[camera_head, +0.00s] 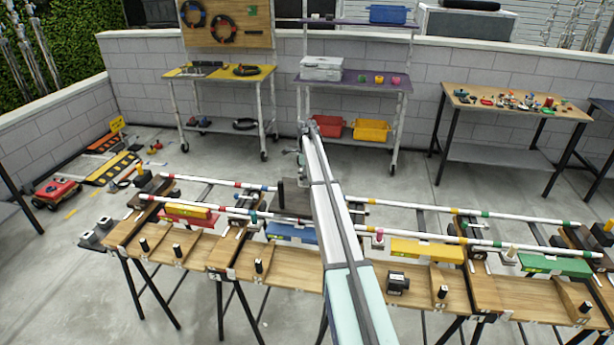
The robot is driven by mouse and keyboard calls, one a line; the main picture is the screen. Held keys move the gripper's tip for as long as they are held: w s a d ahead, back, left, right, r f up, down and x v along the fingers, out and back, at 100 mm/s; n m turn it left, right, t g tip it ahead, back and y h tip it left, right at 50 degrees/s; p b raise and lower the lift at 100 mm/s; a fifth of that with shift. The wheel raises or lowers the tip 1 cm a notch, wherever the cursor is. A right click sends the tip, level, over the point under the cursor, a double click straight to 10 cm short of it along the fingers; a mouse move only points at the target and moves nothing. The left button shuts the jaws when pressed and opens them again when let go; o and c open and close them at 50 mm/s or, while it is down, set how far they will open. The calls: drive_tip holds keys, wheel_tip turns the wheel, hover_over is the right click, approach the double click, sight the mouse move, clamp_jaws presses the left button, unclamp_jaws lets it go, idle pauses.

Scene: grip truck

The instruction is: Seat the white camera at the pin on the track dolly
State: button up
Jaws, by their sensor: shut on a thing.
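My gripper (303,178) is small and mostly hidden behind my own arm, at the middle of the track. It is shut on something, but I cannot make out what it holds. A dark brown platform, seemingly the track dolly (293,197), sits across the white rails just left of my arm. My arm covers its right part, and I cannot pick out the pin. No white camera shows clearly. A dark camera-like device (398,283) stands on the wooden bench, right of my arm.
White rails (420,207) with coloured bands run along the bench (290,268). Upright black pegs (259,266) and blue (291,233), yellow (428,251) and green (555,265) blocks line it. Shelves (350,82) and a cluttered table (515,100) stand behind.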

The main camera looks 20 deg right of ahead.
drive_tip(key=shift+f+b, duration=0.65)
drive_tip(key=shift+f, duration=1.35)
drive_tip(key=o, duration=1.5)
drive_tip(key=shift+f, duration=0.1)
wheel_tip(320, 180, up, 12)
drive_tip(key=shift+r, duration=0.1)
